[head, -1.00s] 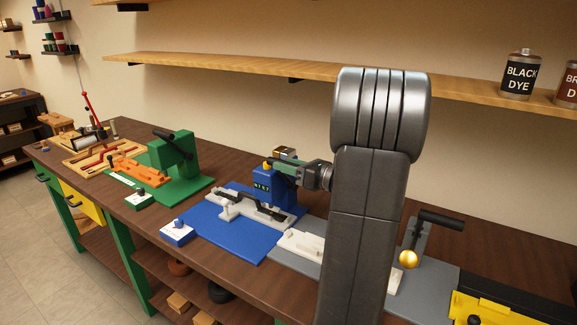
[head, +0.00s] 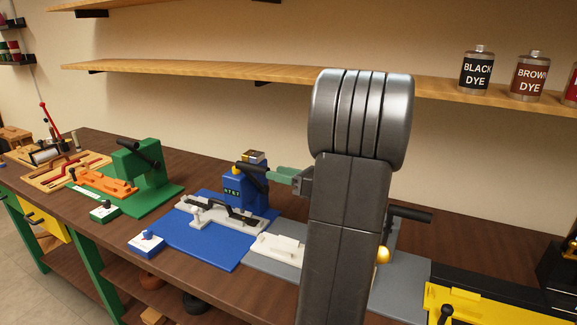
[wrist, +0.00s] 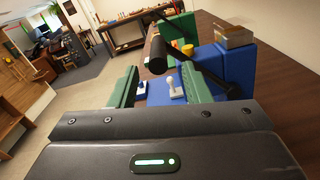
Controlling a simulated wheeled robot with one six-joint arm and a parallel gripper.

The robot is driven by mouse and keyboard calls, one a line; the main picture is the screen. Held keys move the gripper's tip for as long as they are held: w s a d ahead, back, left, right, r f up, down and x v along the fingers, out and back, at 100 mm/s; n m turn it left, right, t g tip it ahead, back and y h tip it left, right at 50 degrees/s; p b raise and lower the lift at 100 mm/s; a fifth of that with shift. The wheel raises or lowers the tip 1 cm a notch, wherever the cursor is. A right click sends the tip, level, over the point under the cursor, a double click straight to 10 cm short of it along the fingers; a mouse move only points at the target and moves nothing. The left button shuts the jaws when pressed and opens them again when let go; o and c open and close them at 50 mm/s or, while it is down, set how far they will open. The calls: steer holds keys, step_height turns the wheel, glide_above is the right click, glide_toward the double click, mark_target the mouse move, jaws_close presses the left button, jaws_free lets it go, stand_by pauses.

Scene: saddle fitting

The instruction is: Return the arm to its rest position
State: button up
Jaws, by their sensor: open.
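My arm rises as a thick dark-grey link (head: 348,215) in front of the bench in the head view. My gripper (head: 279,173) points left at the blue press (head: 243,192), close to its black handle (head: 252,168). In the wrist view, my gripper's green fingers (wrist: 160,75) stand wide apart with nothing held between them. The black bar handle (wrist: 157,56) shows beyond the gap between them, and I cannot tell how near it is. Part of the bench behind my arm is hidden.
A blue base (head: 205,240) carries a white fixture with a dark strip. A green press (head: 140,165) stands left, a grey plate (head: 400,285) and yellow box (head: 480,305) right. A wooden shelf (head: 230,78) with dye cans (head: 477,72) runs above. The wrist view shows open floor (wrist: 90,90).

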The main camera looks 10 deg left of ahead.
mark_target(256, 171)
steer(key=x, duration=0.7)
steer(key=shift+a+f, duration=0.35)
steer(key=shift+f, duration=0.05)
steer(key=shift+s+f+n+b, duration=0.3)
steer(key=shift+s+n+b, duration=0.2)
steer(key=shift+b, duration=0.5)
steer(key=shift+r, duration=0.2)
